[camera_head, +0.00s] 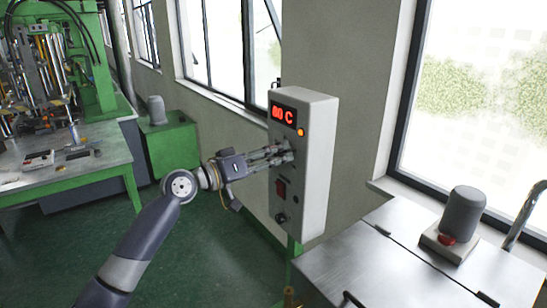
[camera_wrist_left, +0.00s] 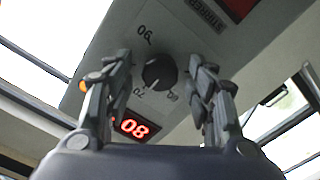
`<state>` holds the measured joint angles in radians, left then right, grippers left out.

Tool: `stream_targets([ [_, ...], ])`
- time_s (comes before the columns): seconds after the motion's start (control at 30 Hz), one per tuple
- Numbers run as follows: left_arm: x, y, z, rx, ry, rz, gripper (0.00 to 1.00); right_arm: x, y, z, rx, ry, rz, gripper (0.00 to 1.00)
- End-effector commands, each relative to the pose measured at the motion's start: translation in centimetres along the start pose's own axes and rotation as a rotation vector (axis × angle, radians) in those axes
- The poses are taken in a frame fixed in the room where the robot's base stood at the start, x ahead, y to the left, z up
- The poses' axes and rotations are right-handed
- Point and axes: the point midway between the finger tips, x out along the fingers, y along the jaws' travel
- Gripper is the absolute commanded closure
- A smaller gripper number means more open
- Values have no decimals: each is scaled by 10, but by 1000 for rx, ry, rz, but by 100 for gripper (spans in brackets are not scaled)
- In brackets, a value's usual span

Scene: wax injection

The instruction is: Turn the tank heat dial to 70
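The control box (camera_head: 316,150) is a pale upright panel on the wall with a red lit display (camera_head: 284,114) that appears to read 80 C. The black round tank heat dial (camera_wrist_left: 159,72) shows in the left wrist view, which sees the panel upside down, with printed numbers around it.
A red switch (camera_head: 280,188) and a black knob (camera_head: 280,218) sit lower on the box, below the gripper. A metal cabinet top (camera_head: 390,265) with a grey cylinder (camera_head: 463,212) is at the right. A green-framed workbench (camera_head: 95,165) stands at the left.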

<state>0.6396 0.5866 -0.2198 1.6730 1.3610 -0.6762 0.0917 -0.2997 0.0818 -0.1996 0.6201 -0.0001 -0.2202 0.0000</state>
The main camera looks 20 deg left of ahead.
Motion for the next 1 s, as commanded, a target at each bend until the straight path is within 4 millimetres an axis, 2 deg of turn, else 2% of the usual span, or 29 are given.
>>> stream_targets([
  [0.2, 0, -1, 2, -1, -3, -1, 49, 0, 1, 1, -2, -1, 1, 8],
  [0.33, -10, -2, 2, -1, -5, -2, 49, 0, 0, 1, -1, -1, 0, 8],
  [0.47, -33, -2, 3, 1, -6, -4, 49, 0, -1, 0, 0, 0, -1, 8],
  [0.7, -84, -2, 3, -1, -6, -4, 49, 0, -1, 0, 0, 0, -2, 8],
  [0.8, -100, -2, 2, -2, -5, -4, 49, 0, -2, 0, 0, 0, -2, 8],
  [1.0, -117, -1, 1, -2, -3, -1, 49, 0, -2, 0, 0, 0, -2, 8],
])
